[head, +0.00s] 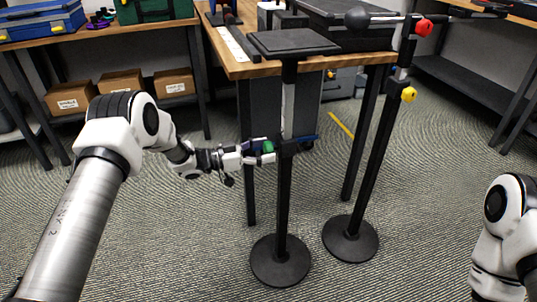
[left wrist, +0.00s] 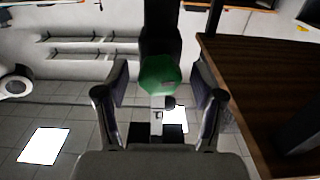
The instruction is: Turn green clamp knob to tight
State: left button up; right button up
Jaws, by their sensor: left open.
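The green clamp knob (head: 268,147) sits on the left side of the clamp on a black stand (head: 282,205) with a round base and a flat black top plate (head: 293,41). In the left wrist view the green knob (left wrist: 160,75) is ahead, between the tips of my left gripper. My left gripper (head: 258,152) is open, with its fingers around the knob; in the left wrist view a gap shows on each side (left wrist: 158,100). I cannot tell whether a finger touches it. My right gripper is outside the views; only part of my right arm shows at the right edge.
A second black stand (head: 372,165) with a yellow knob (head: 408,94) and a red knob (head: 424,27) stands to the right. A wooden workbench (head: 235,65) is behind the stands. Cardboard boxes (head: 122,83) sit on a shelf at left. The front floor is clear.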

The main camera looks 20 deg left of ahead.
pick_arm(q)
jog(key=shift+w+d, duration=0.35)
jog(key=shift+d, duration=0.2)
jog(key=c, duration=1.2)
jog(key=shift+o, duration=0.2)
jog(key=shift+m, duration=0.4)
jog(key=m, duration=0.8)
jog(key=shift+m, duration=0.4)
jog(key=m, duration=0.5)
jog(key=shift+w, duration=0.1)
jog(key=m+b, duration=0.1)
jog(key=m, duration=0.4)
jog(key=shift+r, duration=0.1)
jog(key=shift+m, duration=0.3)
